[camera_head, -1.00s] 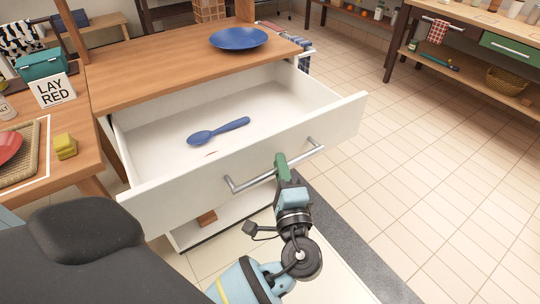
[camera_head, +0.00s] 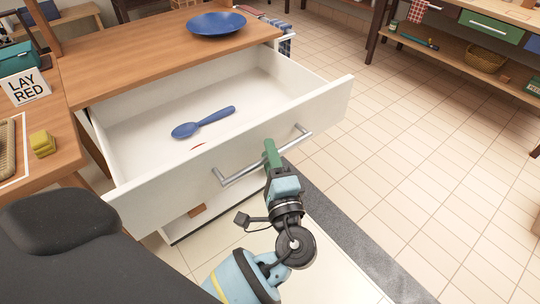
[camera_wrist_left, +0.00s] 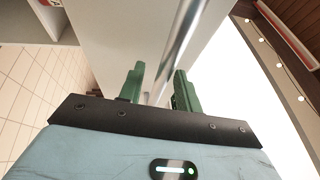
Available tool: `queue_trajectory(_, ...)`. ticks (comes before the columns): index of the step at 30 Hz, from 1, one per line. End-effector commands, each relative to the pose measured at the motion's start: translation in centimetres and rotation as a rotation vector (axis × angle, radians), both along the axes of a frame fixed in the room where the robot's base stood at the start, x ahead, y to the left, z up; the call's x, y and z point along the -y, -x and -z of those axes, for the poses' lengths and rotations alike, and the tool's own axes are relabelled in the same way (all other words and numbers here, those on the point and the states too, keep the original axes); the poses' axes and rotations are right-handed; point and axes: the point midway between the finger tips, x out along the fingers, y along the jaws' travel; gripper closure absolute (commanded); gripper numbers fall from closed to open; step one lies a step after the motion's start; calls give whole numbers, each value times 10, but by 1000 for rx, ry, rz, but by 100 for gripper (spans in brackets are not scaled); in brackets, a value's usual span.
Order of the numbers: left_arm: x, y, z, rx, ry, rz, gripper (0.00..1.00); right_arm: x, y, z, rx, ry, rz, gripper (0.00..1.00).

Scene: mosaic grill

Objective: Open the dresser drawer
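The dresser drawer (camera_head: 165,195) is white and stands pulled well out from under the wooden top (camera_head: 150,65). A blue spoon (camera_head: 204,123) lies inside it. Its metal bar handle (camera_head: 242,172) runs across the drawer front. My left gripper (camera_head: 270,152) is at the handle, right of its middle. In the left wrist view, the green fingers (camera_wrist_left: 158,88) stand apart, one on each side of the bar (camera_wrist_left: 179,45), with small gaps showing. Whether either finger touches the bar is unclear. My right gripper is not in view.
A blue plate (camera_head: 216,23) sits on the dresser top. A lettered sign (camera_head: 25,87) and a yellow block (camera_head: 42,143) are on the left table. The tiled floor (camera_head: 410,150) on the right is clear. A shelf unit stands at the back right.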

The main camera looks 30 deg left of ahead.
Motion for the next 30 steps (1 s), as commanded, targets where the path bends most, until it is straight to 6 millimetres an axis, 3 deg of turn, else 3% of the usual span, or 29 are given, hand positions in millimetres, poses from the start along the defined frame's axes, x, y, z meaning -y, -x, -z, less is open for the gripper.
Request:
queue_trajectory(5,5,5,2,-2,0,1,66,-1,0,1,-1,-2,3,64)
queue_trajectory(18,48,49,14,-1,1,0,66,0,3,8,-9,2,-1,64)
queue_trajectory(30,54,55,14,1,1,0,66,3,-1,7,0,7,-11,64)
